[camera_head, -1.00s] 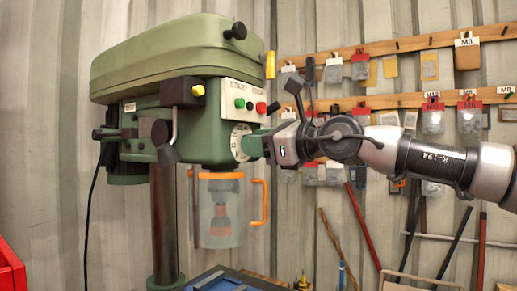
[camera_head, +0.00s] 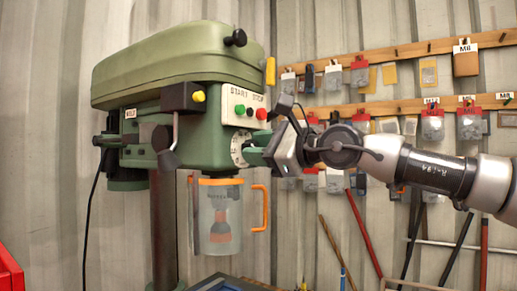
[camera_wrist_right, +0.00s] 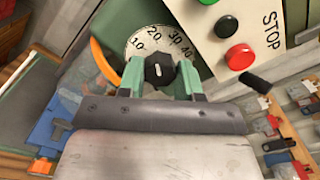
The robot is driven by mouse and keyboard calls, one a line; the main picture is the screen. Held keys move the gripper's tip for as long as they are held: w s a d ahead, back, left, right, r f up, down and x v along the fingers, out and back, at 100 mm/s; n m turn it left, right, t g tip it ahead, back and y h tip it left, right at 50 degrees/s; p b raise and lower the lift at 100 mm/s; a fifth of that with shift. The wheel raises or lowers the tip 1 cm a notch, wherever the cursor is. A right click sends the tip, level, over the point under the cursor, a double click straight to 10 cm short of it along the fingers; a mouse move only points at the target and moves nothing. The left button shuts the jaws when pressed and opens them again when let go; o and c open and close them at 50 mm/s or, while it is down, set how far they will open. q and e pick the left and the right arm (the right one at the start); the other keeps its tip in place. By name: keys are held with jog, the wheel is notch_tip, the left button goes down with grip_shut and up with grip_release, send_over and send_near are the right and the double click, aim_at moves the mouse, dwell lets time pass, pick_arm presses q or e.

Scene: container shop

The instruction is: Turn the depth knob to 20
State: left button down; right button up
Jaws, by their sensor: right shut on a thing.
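The green drill press (camera_head: 180,78) stands in the head view with its white depth dial (camera_head: 238,147) on the front right side. My right gripper (camera_head: 258,156) reaches the dial from the right. In the right wrist view the dial (camera_wrist_right: 135,50) shows 10, 20, 30 and 40. The black depth knob (camera_wrist_right: 158,70) sits at its centre, between the green fingers of my right gripper (camera_wrist_right: 160,78), which is shut on it. A small pale mark shows on the knob; its exact reading is hard to tell. My left gripper is out of view.
Green and red buttons (camera_wrist_right: 240,57) with a STOP label lie just beside the dial. A clear guard with an orange handle (camera_head: 262,208) hangs below the drill head. Boards with hanging packets (camera_head: 410,105) line the wall behind my arm.

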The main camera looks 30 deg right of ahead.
jog(key=shift+f, duration=0.1)
jog(key=o, duration=0.9)
jog(key=shift+s, duration=0.1)
jog(key=b+v, duration=0.3)
jog(key=v, duration=0.7)
jog(key=shift+s+d, duration=0.2)
